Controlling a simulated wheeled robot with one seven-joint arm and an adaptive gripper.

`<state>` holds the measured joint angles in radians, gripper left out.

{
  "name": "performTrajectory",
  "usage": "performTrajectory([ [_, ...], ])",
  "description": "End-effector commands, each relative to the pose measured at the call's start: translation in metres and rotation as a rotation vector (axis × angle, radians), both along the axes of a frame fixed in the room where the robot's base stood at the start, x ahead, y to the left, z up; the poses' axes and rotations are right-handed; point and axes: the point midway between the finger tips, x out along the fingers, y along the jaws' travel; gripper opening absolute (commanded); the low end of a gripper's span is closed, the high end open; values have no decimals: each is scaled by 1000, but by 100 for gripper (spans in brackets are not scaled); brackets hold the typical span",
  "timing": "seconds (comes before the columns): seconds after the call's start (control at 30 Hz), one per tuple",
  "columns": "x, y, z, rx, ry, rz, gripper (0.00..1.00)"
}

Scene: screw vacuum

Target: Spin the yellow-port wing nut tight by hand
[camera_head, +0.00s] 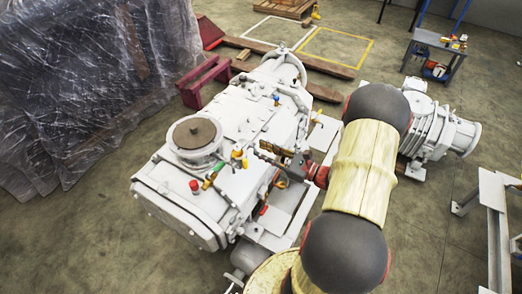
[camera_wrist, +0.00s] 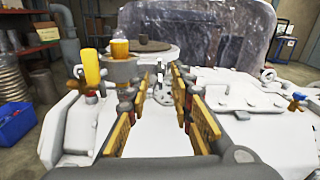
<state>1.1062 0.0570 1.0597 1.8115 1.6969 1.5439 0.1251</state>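The large white vacuum pump (camera_head: 160,205) fills the middle of the head view. A small yellow fitting (camera_head: 239,158) stands on its top beside the round brown-capped flange (camera_head: 195,134). In the wrist view a yellow upright piece (camera_wrist: 91,68) and a yellow cap (camera_wrist: 120,48) on a grey body show at the left. I cannot make out which part is the wing nut. My gripper (camera_head: 262,152) is over the pump top, just right of the yellow fitting. In the wrist view my gripper (camera_wrist: 164,74) has its fingers apart, with small grey parts visible beyond the gap.
A red knob (camera_head: 194,186) and a green-and-brass fitting (camera_head: 210,180) sit near the pump's front. A blue valve handle (camera_head: 276,98) stands farther back. Another white machine (camera_head: 430,125) is at the right. Plastic-wrapped goods (camera_head: 80,90) stand at the left.

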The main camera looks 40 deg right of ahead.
Motion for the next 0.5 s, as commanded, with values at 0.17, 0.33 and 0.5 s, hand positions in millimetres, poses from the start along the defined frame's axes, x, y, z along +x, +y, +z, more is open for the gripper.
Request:
performTrajectory([
  [0.17,10,4,0,0,1,1,23],
  [0.33,11,4,0,0,1,-1,23],
  [0.5,11,4,0,-1,1,0,19],
])
